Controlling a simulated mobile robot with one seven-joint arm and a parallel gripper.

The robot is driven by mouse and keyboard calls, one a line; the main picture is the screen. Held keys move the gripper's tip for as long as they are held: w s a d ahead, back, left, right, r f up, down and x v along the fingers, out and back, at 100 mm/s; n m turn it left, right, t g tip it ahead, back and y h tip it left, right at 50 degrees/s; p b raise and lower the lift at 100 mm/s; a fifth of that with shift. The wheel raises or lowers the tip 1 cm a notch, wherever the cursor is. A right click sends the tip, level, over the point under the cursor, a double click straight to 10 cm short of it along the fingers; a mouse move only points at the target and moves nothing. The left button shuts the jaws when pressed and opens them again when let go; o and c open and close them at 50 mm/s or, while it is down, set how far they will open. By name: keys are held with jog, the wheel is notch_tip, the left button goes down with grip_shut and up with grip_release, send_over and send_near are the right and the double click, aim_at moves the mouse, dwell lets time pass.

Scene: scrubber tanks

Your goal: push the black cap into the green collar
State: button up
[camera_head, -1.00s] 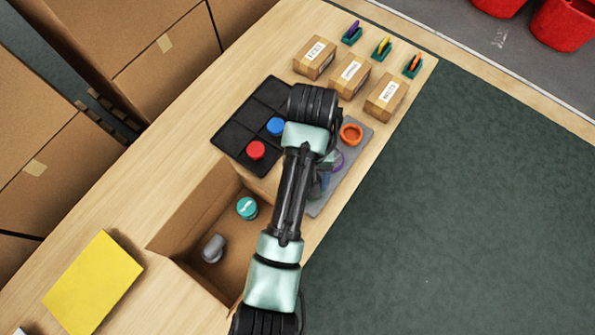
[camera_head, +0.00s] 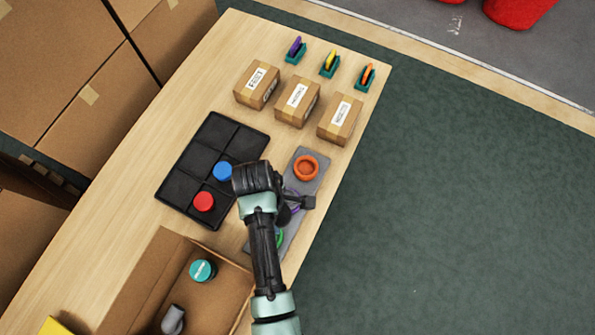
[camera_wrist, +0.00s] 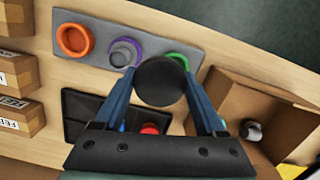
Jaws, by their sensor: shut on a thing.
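My gripper (camera_wrist: 160,76) is shut on the black cap (camera_wrist: 161,84), a dark round disc between the blue fingers in the wrist view. The green collar (camera_wrist: 180,58) is a ring on the grey plate (camera_wrist: 98,33), just beyond the cap in that view and partly covered by it. The cap is apart from the collar's visible rim; its height above the plate is hard to tell. In the head view the green collar (camera_head: 279,238) shows partly beside my arm, and my wrist hides most of the gripper and cap.
The plate also carries a purple collar (camera_wrist: 126,52) with a grey piece inside and an orange collar (camera_wrist: 75,40). A black tray (camera_head: 222,132) holds a red cap (camera_head: 204,201) and a blue cap (camera_head: 223,171). An open cardboard box (camera_head: 137,274) stands near the green collar.

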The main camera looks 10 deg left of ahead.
jog(key=s+a+f+n+b, duration=0.1)
jog(key=f+b, duration=0.1)
jog(key=f, duration=0.1)
jog(key=s+a+f+n+b, duration=0.1)
jog(key=f+b, duration=0.1)
jog(key=s+a+f+n+b, duration=0.1)
jog(key=f+b, duration=0.1)
jog(key=f, duration=0.1)
jog(key=shift+f+n, duration=0.3)
jog(key=shift+f, duration=0.5)
jog(key=shift+f, duration=0.45)
dwell(0.5)
jog(key=shift+f, duration=0.25)
jog(key=shift+f, duration=0.55)
dwell(0.8)
jog(key=shift+s+f, duration=0.15)
jog(key=shift+f, duration=0.1)
dwell(0.6)
